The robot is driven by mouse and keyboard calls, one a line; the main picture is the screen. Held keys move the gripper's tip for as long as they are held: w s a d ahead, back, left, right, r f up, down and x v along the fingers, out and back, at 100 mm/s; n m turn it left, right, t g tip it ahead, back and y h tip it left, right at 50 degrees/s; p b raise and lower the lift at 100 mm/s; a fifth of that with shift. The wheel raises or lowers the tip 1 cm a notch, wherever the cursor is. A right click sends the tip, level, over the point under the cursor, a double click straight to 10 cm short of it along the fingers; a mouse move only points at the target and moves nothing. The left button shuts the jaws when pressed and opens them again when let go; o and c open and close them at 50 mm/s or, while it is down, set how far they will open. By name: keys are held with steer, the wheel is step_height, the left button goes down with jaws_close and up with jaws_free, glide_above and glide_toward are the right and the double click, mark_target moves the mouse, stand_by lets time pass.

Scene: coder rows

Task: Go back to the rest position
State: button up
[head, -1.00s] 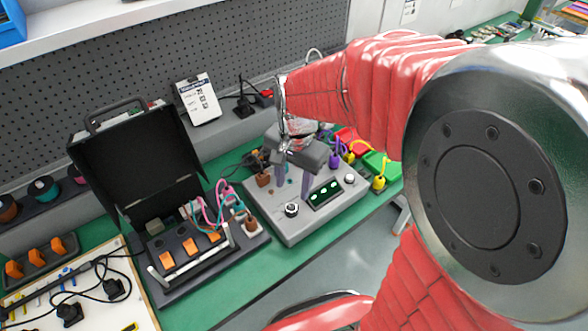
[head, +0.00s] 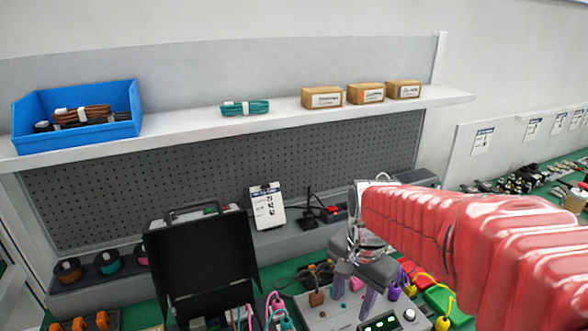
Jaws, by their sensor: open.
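My arm, in a red ribbed sleeve, enters the head view from the right. My gripper (head: 352,297) is grey and points down over the grey instrument box (head: 318,315) with a green lit display. Its two fingers stand apart, with nothing visible held between them. I cannot tell how high the fingertips are above the box top. Much of the box is cut off by the bottom edge.
An open black case (head: 200,262) stands left of the box. Yellow, purple and red plugs with a green block (head: 445,302) lie right of it. A clipboard (head: 267,206) leans behind. A white shelf (head: 200,128) above holds a blue bin (head: 75,118) and cartons (head: 366,93).

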steer(key=s+r+n+t, duration=0.5)
steer(key=s+r+n, duration=0.1)
steer(key=s+n, duration=0.4)
steer(key=shift+s+a+r, duration=0.15)
steer(key=shift+s+r, duration=0.25)
steer(key=shift+s, duration=0.1)
stand_by(1.7)
